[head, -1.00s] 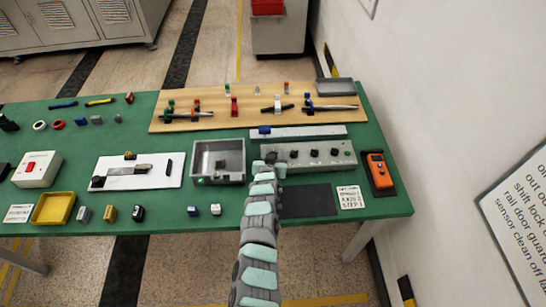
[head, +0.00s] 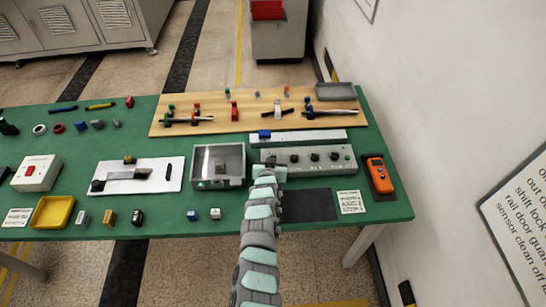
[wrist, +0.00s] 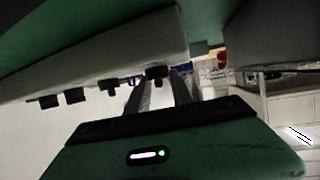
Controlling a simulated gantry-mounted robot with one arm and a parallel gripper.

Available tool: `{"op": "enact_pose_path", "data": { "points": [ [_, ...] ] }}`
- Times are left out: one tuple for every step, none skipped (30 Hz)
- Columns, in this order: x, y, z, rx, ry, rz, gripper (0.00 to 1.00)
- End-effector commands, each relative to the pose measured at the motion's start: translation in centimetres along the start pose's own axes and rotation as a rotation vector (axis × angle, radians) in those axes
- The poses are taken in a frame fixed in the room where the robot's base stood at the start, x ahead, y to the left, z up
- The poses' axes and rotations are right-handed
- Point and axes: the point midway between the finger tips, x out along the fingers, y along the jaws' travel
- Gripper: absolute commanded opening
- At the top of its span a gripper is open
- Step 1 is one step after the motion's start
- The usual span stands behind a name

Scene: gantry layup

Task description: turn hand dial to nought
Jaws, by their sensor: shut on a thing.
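A grey control panel (head: 308,165) with a row of black dials stands on the right half of the green table. Three dials show clear of my arm, among them one at its middle (head: 315,157). My gripper (wrist: 160,82) is at the panel's left end in the head view, where my arm hides the leftmost dial. In the wrist view this black dial (wrist: 156,72) is between my fingertips, and my gripper is shut on it. Other dials (wrist: 75,96) stick out of the panel further left there. The pointer and scale of the held dial cannot be read.
A grey open box (head: 218,180) stands just left of my arm. A long grey bar with a blue block (head: 265,134) lies behind the panel. A dark mat (head: 308,205) lies in front, and an orange handset (head: 376,170) lies to the right.

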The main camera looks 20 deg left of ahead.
Motion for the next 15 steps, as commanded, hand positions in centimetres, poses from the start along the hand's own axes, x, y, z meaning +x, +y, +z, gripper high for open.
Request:
{"op": "enact_pose_path", "data": {
  "points": [
    [0.0, 0.01, 0.03, 0.0, -0.001, 0.0, 0.0],
    [-0.01, 0.0, -0.01, -0.001, -0.001, -0.001, 0.0],
    [-0.02, -0.02, -0.08, -0.003, -0.002, -0.004, 0.0],
    [-0.02, -0.04, -0.12, -0.005, -0.003, -0.007, 0.0],
    [-0.02, -0.08, -0.18, -0.007, -0.004, -0.011, 0.0],
    [-0.02, -0.16, -0.26, -0.011, -0.005, -0.02, 0.0],
    [-0.02, -0.21, -0.4, -0.014, -0.004, -0.027, 0.0],
    [-0.03, -0.24, -0.55, -0.017, -0.003, -0.034, 0.0],
    [-0.05, -0.29, -0.52, -0.022, -0.005, -0.044, 0.0],
    [-0.07, -0.36, -0.37, -0.024, -0.008, -0.052, 0.0],
    [-0.08, -0.41, -0.32, -0.027, -0.008, -0.06, 0.0],
    [-0.08, -0.39, -0.39, -0.031, -0.005, -0.069, 0.0],
    [-0.07, -0.36, -0.29, -0.034, -0.007, -0.075, 0.0],
    [-0.06, -0.35, -0.18, -0.036, -0.009, -0.082, 0.0],
    [-0.01, -0.29, -0.27, -0.039, -0.006, -0.09, 0.0]
  ]
}}
